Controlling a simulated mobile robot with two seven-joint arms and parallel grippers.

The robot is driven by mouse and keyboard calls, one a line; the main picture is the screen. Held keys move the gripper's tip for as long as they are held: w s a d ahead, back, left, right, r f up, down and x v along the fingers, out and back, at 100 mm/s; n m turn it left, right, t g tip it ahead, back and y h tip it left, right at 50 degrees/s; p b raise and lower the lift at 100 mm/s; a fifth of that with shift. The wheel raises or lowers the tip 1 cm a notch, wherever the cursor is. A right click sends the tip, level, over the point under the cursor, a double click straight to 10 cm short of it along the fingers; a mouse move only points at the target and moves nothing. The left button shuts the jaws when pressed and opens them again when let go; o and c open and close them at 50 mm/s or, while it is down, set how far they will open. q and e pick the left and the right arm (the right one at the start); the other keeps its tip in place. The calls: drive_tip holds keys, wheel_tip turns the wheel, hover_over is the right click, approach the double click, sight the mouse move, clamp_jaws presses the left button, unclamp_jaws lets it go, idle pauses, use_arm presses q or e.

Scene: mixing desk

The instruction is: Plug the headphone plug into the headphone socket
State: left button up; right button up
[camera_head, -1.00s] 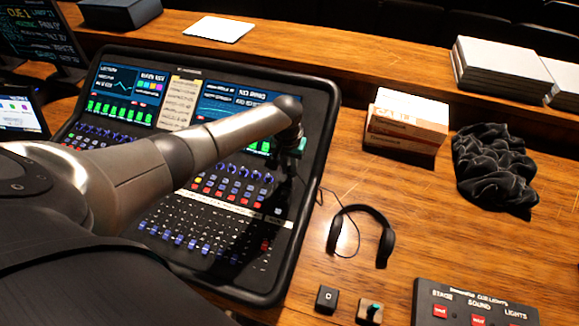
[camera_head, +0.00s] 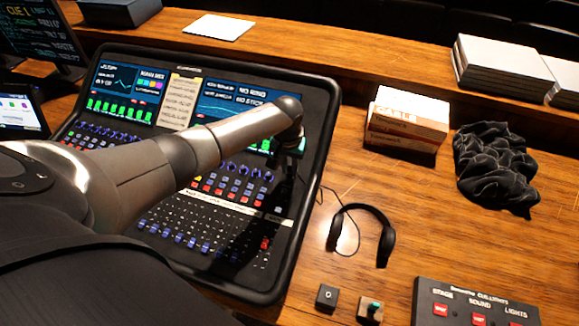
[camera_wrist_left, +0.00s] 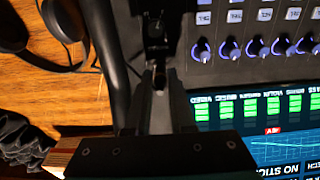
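My left arm reaches over the mixing desk, and its gripper (camera_head: 291,160) is low over the desk's right side, partly hidden by my wrist. In the left wrist view the gripper's fingers (camera_wrist_left: 158,75) are close together, around a small dark piece that looks like the headphone plug (camera_wrist_left: 157,66). The black headphones (camera_head: 386,240) lie on the wood right of the desk. Their thin cable (camera_head: 320,189) runs over the desk's rim toward the gripper. A dark fitting (camera_wrist_left: 154,22) is just beyond the fingertips; I cannot tell whether it is the socket. My right gripper is not in view.
The mixing desk (camera_head: 322,150) has a raised black rim, knobs and lit screens. Right of it are a cardboard box (camera_head: 408,122), a black cloth (camera_head: 495,165), a cue light panel (camera_head: 460,300) and two small blocks. Bare wood lies around the headphones.

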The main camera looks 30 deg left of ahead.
use_arm(q)
drive_tip(key=o, duration=0.4)
drive_tip(key=shift+o, duration=0.2)
wheel_tip(320, 180, up, 15)
drive_tip(key=s+p, duration=0.1)
drive_tip(key=shift+s+d, duration=0.15)
drive_tip(key=shift+s, duration=0.15)
idle(0.6)
